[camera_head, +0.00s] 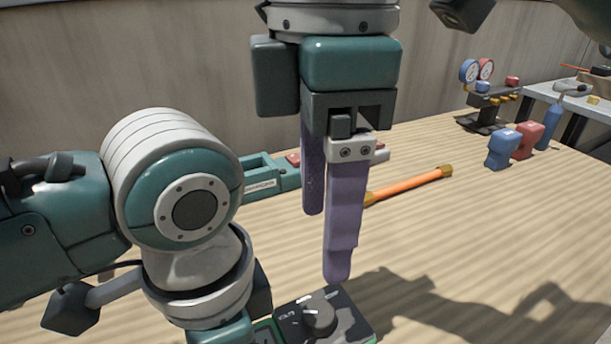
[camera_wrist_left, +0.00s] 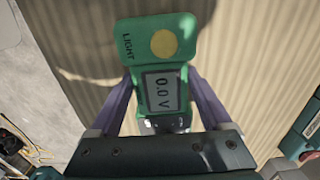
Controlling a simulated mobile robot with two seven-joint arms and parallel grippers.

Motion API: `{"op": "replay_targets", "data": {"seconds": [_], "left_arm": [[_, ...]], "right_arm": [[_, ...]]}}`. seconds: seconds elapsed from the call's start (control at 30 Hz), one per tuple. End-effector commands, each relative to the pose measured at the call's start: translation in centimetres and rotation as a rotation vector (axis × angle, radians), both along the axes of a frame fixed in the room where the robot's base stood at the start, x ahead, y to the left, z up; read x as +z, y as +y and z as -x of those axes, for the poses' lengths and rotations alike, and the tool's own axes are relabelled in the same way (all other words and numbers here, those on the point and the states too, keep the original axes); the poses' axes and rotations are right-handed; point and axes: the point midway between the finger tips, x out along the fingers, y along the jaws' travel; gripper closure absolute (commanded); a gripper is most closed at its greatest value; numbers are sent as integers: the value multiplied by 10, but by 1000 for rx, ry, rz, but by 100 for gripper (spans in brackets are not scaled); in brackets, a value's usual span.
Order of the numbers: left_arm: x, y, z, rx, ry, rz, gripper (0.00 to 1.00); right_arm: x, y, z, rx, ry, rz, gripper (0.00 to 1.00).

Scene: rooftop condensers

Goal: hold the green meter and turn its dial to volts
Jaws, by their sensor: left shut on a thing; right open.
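The green meter (camera_wrist_left: 145,40) is between the two purple fingers of my left gripper (camera_wrist_left: 163,88) in the left wrist view. That gripper is shut on its sides. Its screen (camera_wrist_left: 164,92) reads 0.0 V, with a round yellow LIGHT button (camera_wrist_left: 164,43) above. In the head view, the meter's dark dial face and knob (camera_head: 319,319) show at the bottom edge; the rest is cut off or behind my left arm. My right gripper (camera_head: 326,246) points down above the dial, open and empty, its fingers apart and its lower fingertip just above the knob.
An orange rod (camera_head: 410,185) and a green tool (camera_head: 265,178) lie on the wooden table behind the right gripper. A gauge stand (camera_head: 488,108), blue and red blocks (camera_head: 503,148) and a blue bottle (camera_head: 552,125) stand at the far right. The table's right middle is clear.

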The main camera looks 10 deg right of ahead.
Motion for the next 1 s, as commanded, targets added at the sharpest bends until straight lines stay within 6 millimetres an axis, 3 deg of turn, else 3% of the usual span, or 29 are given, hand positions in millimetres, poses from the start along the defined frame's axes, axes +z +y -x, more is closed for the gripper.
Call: {"op": "replay_targets", "data": {"seconds": [0.37,0.4,0.53,1.0], "left_arm": [[1,0,-1,0,-2,2,100],[1,0,-1,0,-2,2,17],[1,0,-1,0,-2,2,2],[5,0,0,0,0,1,0]], "right_arm": [[3,0,0,1,0,0,28],[3,0,0,0,0,0,28],[3,0,0,0,0,0,28],[7,0,0,0,0,-1,28]]}}
